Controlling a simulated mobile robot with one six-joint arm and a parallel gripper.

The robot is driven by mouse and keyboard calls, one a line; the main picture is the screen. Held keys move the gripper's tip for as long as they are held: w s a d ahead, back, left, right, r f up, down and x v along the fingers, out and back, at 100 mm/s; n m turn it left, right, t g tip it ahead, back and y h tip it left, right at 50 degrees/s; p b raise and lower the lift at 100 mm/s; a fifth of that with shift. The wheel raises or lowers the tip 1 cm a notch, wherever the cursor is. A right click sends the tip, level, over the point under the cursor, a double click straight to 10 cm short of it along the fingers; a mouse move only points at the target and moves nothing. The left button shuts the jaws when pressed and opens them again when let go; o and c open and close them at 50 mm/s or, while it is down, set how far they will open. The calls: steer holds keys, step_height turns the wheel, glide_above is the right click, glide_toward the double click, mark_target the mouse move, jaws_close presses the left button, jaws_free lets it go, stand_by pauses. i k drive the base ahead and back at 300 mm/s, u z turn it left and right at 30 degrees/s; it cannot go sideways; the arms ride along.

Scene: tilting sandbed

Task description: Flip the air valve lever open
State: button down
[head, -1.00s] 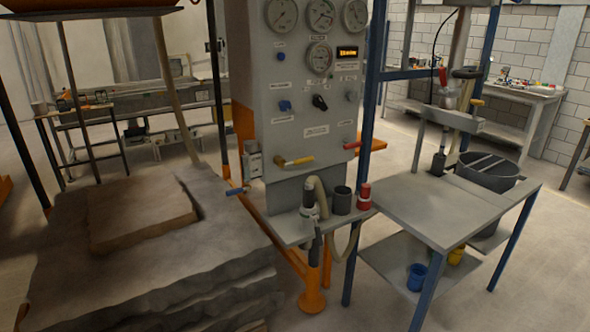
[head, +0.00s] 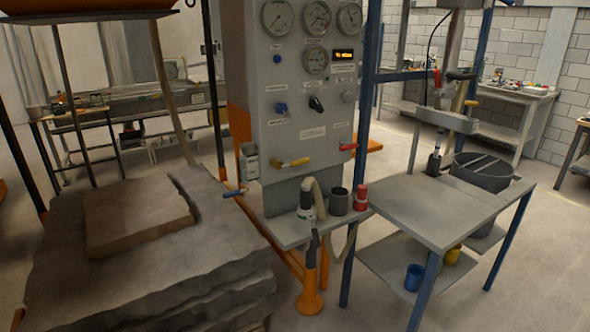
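A grey control panel (head: 310,85) stands in the middle of the head view and carries several valve handles. A yellow lever (head: 293,163) sticks out roughly level at its lower front. A red lever (head: 348,147) sits at its lower right edge. A blue lever (head: 235,193) sticks out low on its left side, also roughly level. I cannot read the labels, so I cannot tell which lever is the air valve. My gripper is not in view.
A shelf (head: 280,231) under the panel holds a hose nozzle (head: 306,206), a dark cup (head: 340,201) and a red canister (head: 361,197). A layered stone-like block (head: 130,275) fills the lower left. A grey table (head: 425,205) stands at right. Some floor is open at lower centre.

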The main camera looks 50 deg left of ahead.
mark_target(300, 161)
steer(key=z, duration=0.05)
steer(key=k, duration=0.2)
steer(key=u, duration=2.85)
steer(key=k, duration=0.65)
steer(key=z, duration=0.2)
steer(key=i, duration=1)
steer(key=z, duration=0.1)
